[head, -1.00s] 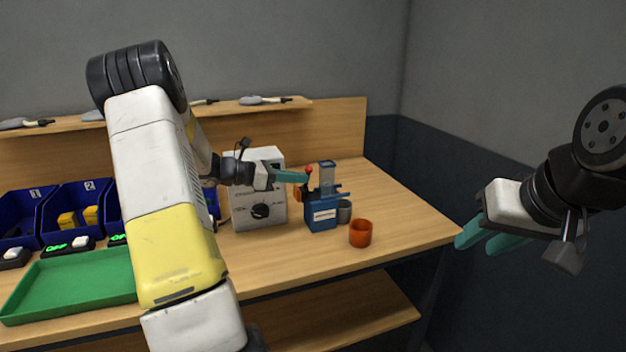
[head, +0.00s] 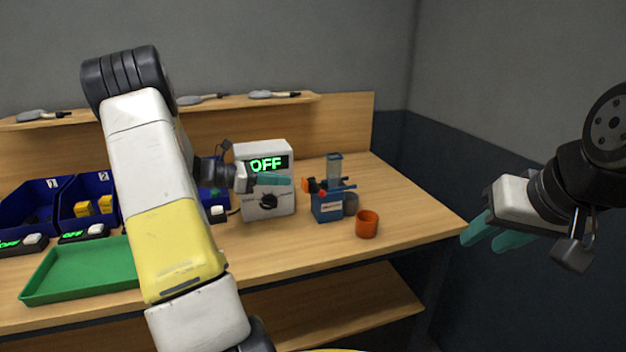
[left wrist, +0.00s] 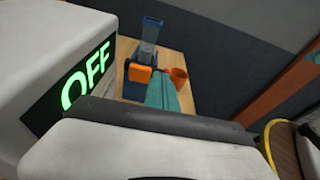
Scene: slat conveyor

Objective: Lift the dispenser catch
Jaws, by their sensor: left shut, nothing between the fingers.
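The dispenser (head: 327,208) is a blue block with a clear upright tube (head: 334,168) on top. It stands on the bench. An orange block (head: 308,185) sits at its left upper side, with a small red knob (head: 322,194) low beside it. I cannot tell which part is the catch. My left gripper (head: 289,180) is shut and empty, just left of the orange block, in front of the white box. In the left wrist view its teal fingers (left wrist: 162,92) point toward the dispenser, near the orange block (left wrist: 140,73). My right gripper (head: 484,233) is open and empty, right of the bench.
A white box (head: 283,207) with a dial and a green OFF display stands left of the dispenser. An orange cup (head: 367,224) stands in front right of it. A green tray (head: 80,272) and blue bins lie left. The bench's right end is clear.

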